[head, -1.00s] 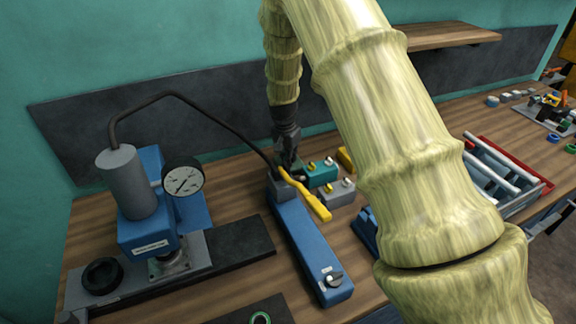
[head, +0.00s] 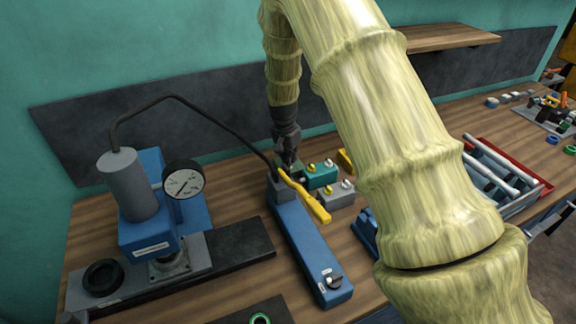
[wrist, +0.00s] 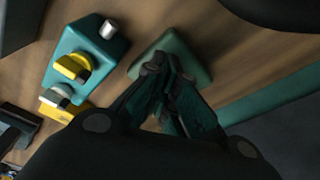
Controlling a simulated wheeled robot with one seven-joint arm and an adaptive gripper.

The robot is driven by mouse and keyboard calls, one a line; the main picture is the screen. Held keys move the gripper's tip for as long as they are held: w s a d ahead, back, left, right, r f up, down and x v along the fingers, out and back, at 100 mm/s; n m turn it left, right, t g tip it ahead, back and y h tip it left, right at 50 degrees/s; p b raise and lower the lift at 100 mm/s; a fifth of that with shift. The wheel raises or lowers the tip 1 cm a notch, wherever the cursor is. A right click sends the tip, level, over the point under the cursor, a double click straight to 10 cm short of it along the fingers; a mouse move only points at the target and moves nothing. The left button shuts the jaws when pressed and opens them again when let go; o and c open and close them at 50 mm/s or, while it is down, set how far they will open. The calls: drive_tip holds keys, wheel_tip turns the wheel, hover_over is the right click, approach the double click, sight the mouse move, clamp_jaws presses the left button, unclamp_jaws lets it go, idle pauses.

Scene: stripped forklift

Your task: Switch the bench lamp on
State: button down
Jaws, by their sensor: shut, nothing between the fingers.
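My gripper (head: 288,163) is shut and empty at the back of the bench, behind the yellow lever. In the wrist view my gripper (wrist: 165,75) points at a small dark green block (wrist: 195,66), and its fingertips overlap the block. I cannot tell whether they touch it. The fingers hide part of the block. No lamp head or glowing bulb is clearly recognisable, and I cannot tell whether the green block belongs to the bench lamp.
A teal box (head: 322,175) with yellow and silver fittings stands just right of my gripper; it also shows in the wrist view (wrist: 82,45). A grey box (head: 338,196), blue hand pump (head: 308,250), yellow lever (head: 305,198) and gauge press (head: 130,190) are nearby.

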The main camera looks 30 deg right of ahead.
drive_tip(key=shift+r+p, duration=1.6)
drive_tip(key=shift+r, duration=1.3)
drive_tip(key=shift+a+f, duration=0.1)
